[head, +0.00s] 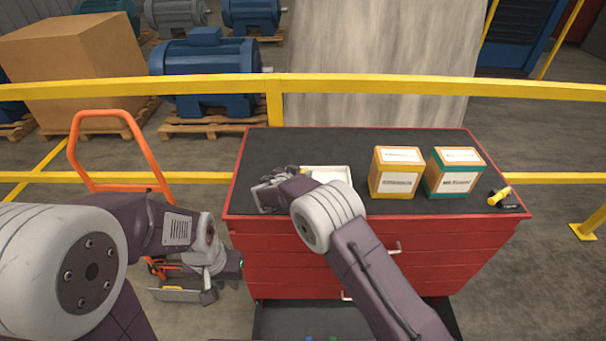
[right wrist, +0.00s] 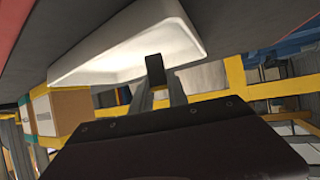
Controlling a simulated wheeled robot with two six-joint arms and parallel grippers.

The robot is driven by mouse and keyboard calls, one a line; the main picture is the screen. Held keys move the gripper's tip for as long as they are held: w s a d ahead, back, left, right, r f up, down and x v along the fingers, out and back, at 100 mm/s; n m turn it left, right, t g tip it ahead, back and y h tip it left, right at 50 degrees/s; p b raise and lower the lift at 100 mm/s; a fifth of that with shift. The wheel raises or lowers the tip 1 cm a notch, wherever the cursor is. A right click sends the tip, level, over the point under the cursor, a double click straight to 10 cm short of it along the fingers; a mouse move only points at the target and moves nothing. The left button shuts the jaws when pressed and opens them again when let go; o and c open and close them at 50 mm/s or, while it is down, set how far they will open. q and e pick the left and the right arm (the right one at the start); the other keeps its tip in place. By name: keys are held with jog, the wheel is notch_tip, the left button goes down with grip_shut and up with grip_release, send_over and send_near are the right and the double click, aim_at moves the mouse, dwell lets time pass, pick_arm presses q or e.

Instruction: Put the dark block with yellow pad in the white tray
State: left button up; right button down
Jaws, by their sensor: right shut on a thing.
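The white tray (head: 341,171) lies on the dark cabinet top, left of its middle, partly hidden by my right wrist. The tray also shows from low down in the right wrist view (right wrist: 115,55). My right gripper (head: 291,174) is at the tray's left side. It is shut on a small dark block (right wrist: 155,68), which shows at the fingertips against the tray. A bit of yellow (head: 303,170) shows by the fingers in the head view. I cannot tell the block's height over the tray. My left gripper (head: 215,268) hangs low beside the cabinet, its fingers not clear.
Two labelled boxes, one orange (head: 396,184) and one teal (head: 454,184), stand right of the tray. A yellow-and-black item (head: 499,196) lies at the right edge. The red cabinet (head: 300,262) has a raised rim. An orange hand truck (head: 112,117) and yellow rail (head: 400,87) stand around it.

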jog(key=shift+w+f, duration=0.1)
jog(key=shift+f, duration=0.5)
jog(key=shift+w+f, duration=0.15)
jog(key=shift+f, duration=0.2)
jog(key=shift+f+b, duration=0.15)
jog(key=shift+b, duration=0.2)
jog(key=c, duration=1.3)
grip_release()
pick_arm(q)
jog(key=shift+w, duration=0.2)
jog(key=shift+r, duration=0.15)
